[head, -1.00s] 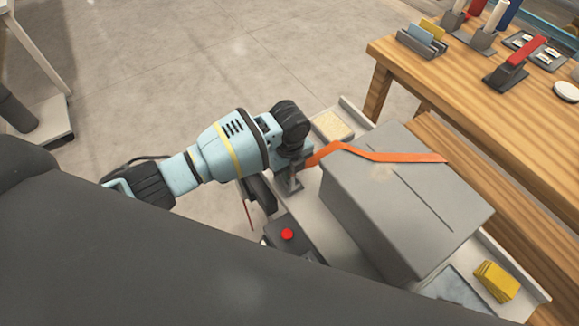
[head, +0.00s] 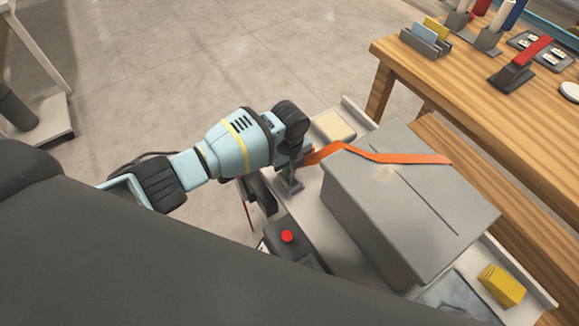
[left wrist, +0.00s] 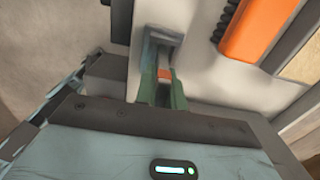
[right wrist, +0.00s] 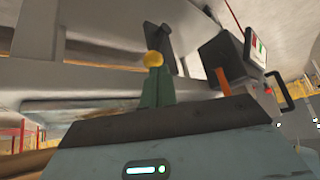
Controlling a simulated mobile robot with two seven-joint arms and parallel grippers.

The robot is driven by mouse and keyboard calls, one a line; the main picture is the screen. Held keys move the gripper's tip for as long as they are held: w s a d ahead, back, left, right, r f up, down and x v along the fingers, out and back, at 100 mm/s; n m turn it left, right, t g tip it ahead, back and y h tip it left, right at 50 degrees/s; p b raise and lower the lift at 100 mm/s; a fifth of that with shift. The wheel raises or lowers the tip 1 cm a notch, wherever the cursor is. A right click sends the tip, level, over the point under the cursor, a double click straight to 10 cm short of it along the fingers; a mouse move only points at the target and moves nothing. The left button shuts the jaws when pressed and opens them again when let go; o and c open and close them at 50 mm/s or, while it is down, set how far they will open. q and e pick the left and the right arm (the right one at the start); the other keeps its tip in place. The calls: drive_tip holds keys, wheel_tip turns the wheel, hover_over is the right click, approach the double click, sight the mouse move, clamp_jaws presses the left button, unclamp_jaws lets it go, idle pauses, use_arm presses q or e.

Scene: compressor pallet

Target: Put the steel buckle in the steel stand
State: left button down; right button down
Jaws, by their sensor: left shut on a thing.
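My left gripper (head: 298,158) is at the near left side of the grey box, by the end of the orange strap (head: 400,158). It is shut; a bit of orange shows between its green fingers in the left wrist view (left wrist: 162,88). The steel buckle cannot be made out clearly at the jaws. A small grey steel stand (head: 290,181) rises from the pale pallet surface just below the fingers. A grey bracket-shaped piece (left wrist: 160,42) shows at the fingertips in the left wrist view; I cannot tell whether it is seated. My right gripper (right wrist: 156,78) has its fingers together, away from this work.
The large grey box (head: 390,215) fills the pallet to the right. A dark box with a red button (head: 287,237) stands close below the stand. A cream block (head: 335,125) and a yellow block (head: 502,286) lie on the pallet. A wooden table (head: 440,85) holds several items.

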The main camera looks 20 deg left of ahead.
use_arm(q)
drive_tip(key=shift+f, duration=0.1)
drive_tip(key=c, duration=1.5)
unclamp_jaws()
use_arm(e)
drive_tip(key=shift+s, duration=0.1)
